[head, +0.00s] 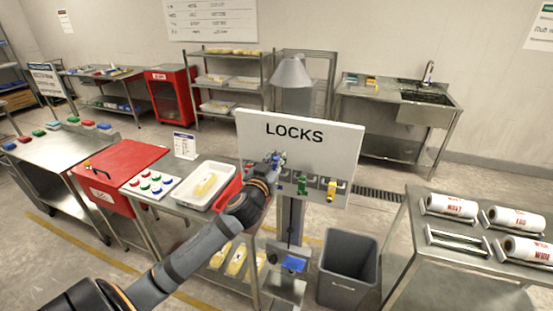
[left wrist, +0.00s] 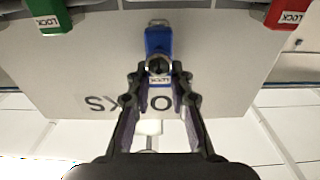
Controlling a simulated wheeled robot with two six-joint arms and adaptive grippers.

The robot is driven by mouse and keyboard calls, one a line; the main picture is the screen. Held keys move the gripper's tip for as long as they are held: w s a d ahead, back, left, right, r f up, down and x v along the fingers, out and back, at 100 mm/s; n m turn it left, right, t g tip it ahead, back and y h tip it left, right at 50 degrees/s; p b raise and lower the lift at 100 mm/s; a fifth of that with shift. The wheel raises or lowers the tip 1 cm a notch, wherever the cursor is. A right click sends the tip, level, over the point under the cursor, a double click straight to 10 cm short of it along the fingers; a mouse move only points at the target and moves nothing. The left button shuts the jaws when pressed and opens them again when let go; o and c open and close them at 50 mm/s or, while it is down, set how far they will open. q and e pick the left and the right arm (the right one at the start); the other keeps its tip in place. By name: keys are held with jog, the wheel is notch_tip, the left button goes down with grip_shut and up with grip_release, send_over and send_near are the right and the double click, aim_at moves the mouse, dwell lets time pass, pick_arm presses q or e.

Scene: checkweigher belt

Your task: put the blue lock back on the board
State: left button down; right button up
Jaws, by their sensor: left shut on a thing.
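The white LOCKS board (head: 310,142) stands upright on a post in the middle of the head view. My left gripper (head: 274,163) is at the board's lower left part. In the left wrist view my left gripper (left wrist: 158,72) is shut on the blue lock (left wrist: 158,42), with the board (left wrist: 90,80) close behind it, its lettering upside down. I cannot tell whether the lock touches the board or a hook. A green lock (head: 302,186) and a yellow lock (head: 331,190) hang at the board's lower edge. My right gripper is not in view.
In the wrist view a green lock (left wrist: 48,18) and a red lock (left wrist: 287,12) flank the blue one. A grey bin (head: 348,268) stands below the board. A table with labelled rolls (head: 450,206) is at right; a white tray (head: 208,186) is at left.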

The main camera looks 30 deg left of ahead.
pick_arm(q)
jog(key=shift+w+f, duration=0.1)
jog(key=shift+w, duration=0.1)
jog(key=shift+s+f, duration=0.1)
jog(key=shift+f, duration=0.05)
jog(key=shift+f+b, duration=2)
jog(key=shift+f, duration=0.05)
jog(key=c, duration=1.1)
grip_release()
jog(key=v, duration=0.7)
jog(key=shift+s, duration=0.25)
